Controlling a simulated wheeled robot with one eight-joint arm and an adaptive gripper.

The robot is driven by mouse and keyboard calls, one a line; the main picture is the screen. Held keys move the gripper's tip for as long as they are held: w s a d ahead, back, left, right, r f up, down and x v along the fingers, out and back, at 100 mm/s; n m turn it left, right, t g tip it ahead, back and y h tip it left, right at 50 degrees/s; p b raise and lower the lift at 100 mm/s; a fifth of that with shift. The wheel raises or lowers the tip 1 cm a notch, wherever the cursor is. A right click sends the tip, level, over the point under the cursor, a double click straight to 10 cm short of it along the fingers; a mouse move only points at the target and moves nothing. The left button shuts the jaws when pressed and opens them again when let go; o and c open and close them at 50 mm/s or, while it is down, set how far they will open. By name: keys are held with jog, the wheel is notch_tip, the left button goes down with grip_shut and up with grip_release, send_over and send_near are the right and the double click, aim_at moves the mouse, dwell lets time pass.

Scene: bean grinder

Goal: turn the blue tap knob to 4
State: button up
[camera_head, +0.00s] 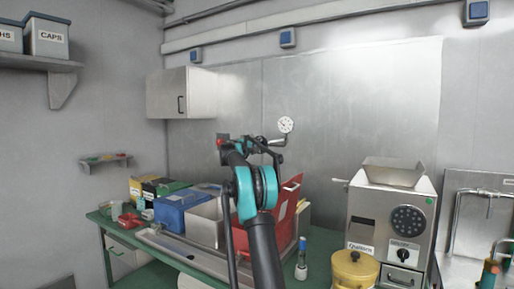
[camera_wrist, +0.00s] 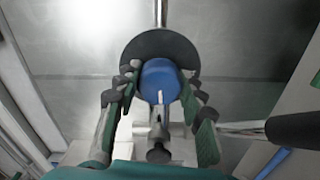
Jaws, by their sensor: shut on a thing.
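The blue tap knob (camera_wrist: 160,76) sits in the middle of the wrist view, in front of a round black disc (camera_wrist: 160,45). A short white pointer on the knob points down in that picture. I cannot make out any numbers on the disc. My gripper (camera_wrist: 159,79) has its fingers on the left and right of the knob and is shut on it. In the camera_head view my arm reaches up toward the back wall, and the knob is hidden behind it or too small to tell.
A metal rod with a black handle (camera_wrist: 290,128) is right of the knob in the wrist view. In the camera_head view a white dial gauge (camera_head: 285,124) is right of my arm's end. A blue box (camera_head: 178,209), red bin (camera_head: 289,197) and steel grinder (camera_head: 393,222) stand below.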

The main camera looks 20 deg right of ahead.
jog(key=n, duration=1.4)
jog(key=shift+f+n, duration=0.1)
jog(key=shift+n, duration=0.2)
dwell(0.4)
jog(key=o, duration=1.2)
jog(key=v, duration=1.2)
